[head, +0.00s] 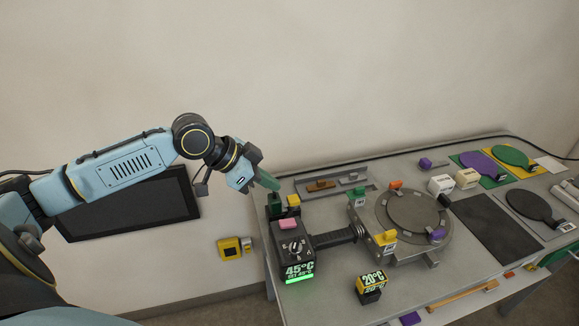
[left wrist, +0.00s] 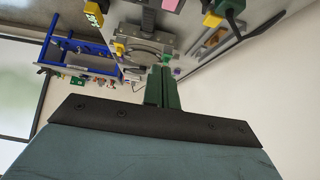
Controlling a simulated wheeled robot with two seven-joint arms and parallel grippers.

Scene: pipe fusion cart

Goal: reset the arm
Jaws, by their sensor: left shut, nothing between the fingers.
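My left arm reaches in from the left in the head view. My left gripper (head: 267,181) has green fingers and is in the air above the left back corner of the cart table, over the heater unit. The left wrist view shows the green fingers (left wrist: 162,88) pressed together with nothing between them. The gripper seems apart from the things below it. My right gripper is in neither view.
Below the gripper stands a heater unit (head: 294,248) reading 45°C, beside a round clamp fixture (head: 412,222). A small 20°C display (head: 371,288) sits in front. Paddles, including a green one (head: 512,155), lie at the right. A dark screen (head: 130,207) is behind my arm.

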